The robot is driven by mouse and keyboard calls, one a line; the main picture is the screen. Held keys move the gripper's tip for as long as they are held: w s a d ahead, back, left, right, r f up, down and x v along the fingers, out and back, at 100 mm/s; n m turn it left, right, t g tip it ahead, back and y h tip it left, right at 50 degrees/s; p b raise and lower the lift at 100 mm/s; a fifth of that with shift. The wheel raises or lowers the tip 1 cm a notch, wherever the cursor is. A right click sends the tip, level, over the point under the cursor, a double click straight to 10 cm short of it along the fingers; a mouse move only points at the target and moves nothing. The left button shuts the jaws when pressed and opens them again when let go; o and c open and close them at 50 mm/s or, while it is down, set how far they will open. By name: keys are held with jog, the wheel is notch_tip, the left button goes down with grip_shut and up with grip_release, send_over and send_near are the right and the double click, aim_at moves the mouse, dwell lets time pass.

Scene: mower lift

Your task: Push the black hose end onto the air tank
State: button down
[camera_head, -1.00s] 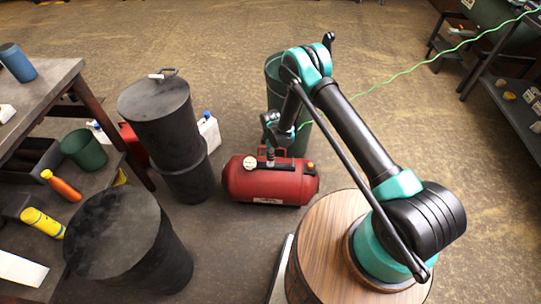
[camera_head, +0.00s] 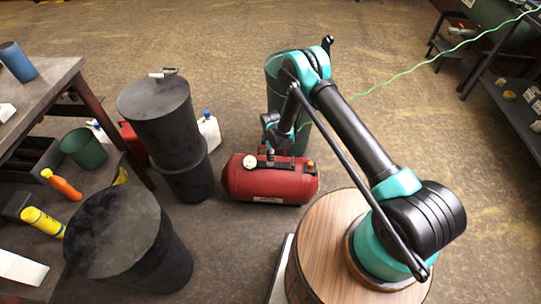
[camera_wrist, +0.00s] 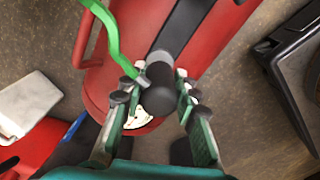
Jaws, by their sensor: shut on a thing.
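The red air tank (camera_head: 285,186) lies on the floor in the middle of the head view, and its red body (camera_wrist: 130,35) fills the upper part of the wrist view. My gripper (camera_wrist: 157,84) is above the tank's top, with its green fingers on both sides of the black hose end (camera_wrist: 159,97). It is shut on this end. The green hose (camera_wrist: 101,22) joins the end at its side. A grey fitting (camera_wrist: 159,59) shows just beyond the end. I cannot tell whether the end is seated on it.
Two stacked black drums (camera_head: 165,125) stand left of the tank, with a white jug (camera_head: 208,131) beside them. A green bin (camera_head: 278,68) stands behind my arm. A wooden round top (camera_head: 312,238) is in front. Open floor lies at the back.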

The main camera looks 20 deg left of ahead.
jog(key=shift+f, duration=0.5)
dwell(0.3)
jog(key=c, duration=1.4)
grip_release()
jog(key=shift+c, duration=0.2)
jog(key=shift+r, duration=5.5)
jog(key=shift+r, duration=0.1)
